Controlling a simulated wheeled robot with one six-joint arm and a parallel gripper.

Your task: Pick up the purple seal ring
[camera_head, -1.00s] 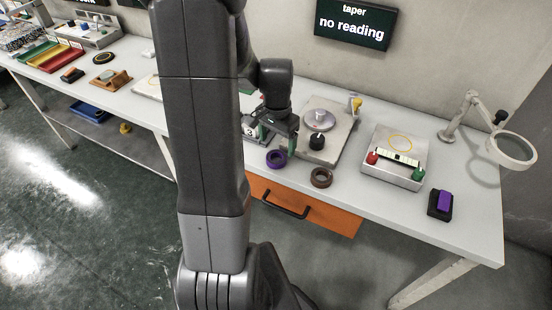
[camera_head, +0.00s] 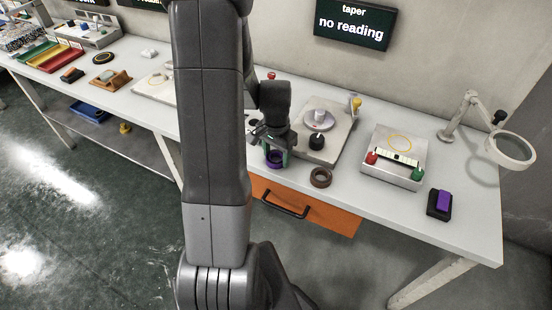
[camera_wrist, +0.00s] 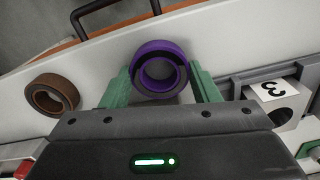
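The purple seal ring (camera_wrist: 158,48) lies on the bench top near its front edge. In the wrist view it sits between the green fingers of my gripper (camera_wrist: 160,82), one finger close on each side. The fingers are apart and do not look clamped on it; whether either one touches it is hard to tell. In the head view my gripper (camera_head: 274,154) is down over the purple ring (camera_head: 275,163) and partly hides it.
A brown ring (camera_head: 320,178) lies just right of the purple one and also shows in the wrist view (camera_wrist: 52,97). A plate with a round metal piece (camera_head: 319,118) stands behind. An orange drawer (camera_head: 330,213) with a black handle is below the front edge.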

